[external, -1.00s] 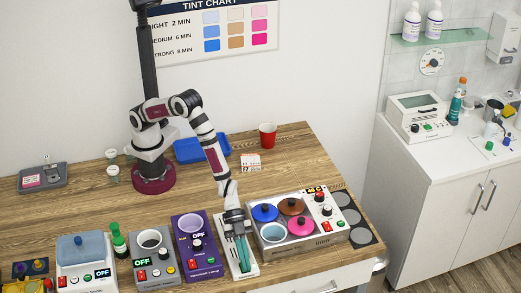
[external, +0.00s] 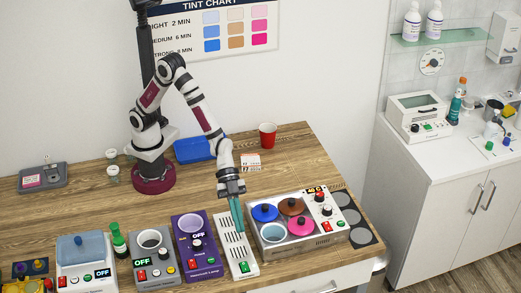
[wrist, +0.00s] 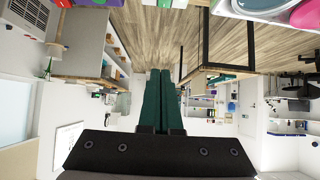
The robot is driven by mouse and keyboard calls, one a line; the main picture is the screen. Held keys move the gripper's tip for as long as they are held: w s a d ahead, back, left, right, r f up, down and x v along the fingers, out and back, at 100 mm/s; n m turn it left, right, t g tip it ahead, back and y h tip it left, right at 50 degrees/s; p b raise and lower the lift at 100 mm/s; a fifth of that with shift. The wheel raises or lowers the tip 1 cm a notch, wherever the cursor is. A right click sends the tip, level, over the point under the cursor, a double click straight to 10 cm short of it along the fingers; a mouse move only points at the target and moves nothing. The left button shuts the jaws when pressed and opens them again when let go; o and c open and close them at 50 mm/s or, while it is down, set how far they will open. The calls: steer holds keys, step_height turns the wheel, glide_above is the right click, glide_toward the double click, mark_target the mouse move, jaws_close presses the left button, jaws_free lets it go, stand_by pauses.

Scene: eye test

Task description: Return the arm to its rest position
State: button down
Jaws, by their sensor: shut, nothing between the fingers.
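My gripper (external: 239,226) has teal fingers and is shut with nothing between them. In the external view it points down over the white slotted strip (external: 244,257) at the front of the wooden table (external: 105,205). The fingertips overlap the strip's upper part in the picture and appear to be above it. My arm is bent, with its elbow raised high. In the wrist view the two fingers (wrist: 160,76) lie side by side, pressed together.
Left of the strip stand a purple warmer (external: 205,257), a grey device with a dark cup (external: 157,268) and a green-capped bottle (external: 119,241). Right of it is a tray with coloured lids (external: 283,247). A red cup (external: 267,135) and blue tray (external: 193,150) stand behind.

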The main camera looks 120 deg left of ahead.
steer(key=s+a+r+n+y, duration=0.1)
steer(key=s+a+r+y, duration=0.15)
steer(key=a, duration=0.45)
steer(key=s+a+r+n+y, duration=0.1)
steer(key=s+a+r+y, duration=0.1)
steer(key=s+a+y, duration=0.3)
steer(key=s+a+r+n+y, duration=0.2)
steer(key=a+r, duration=0.1)
steer(key=a, duration=0.5)
steer(key=s+a+f+g, duration=0.1)
steer(key=s+g, duration=0.6)
steer(key=s, duration=1.8)
steer(key=shift+s+a+m+g, duration=0.2)
steer(key=shift+a+m+g, duration=0.1)
steer(key=shift+a, duration=0.05)
steer(key=shift+f, duration=0.1)
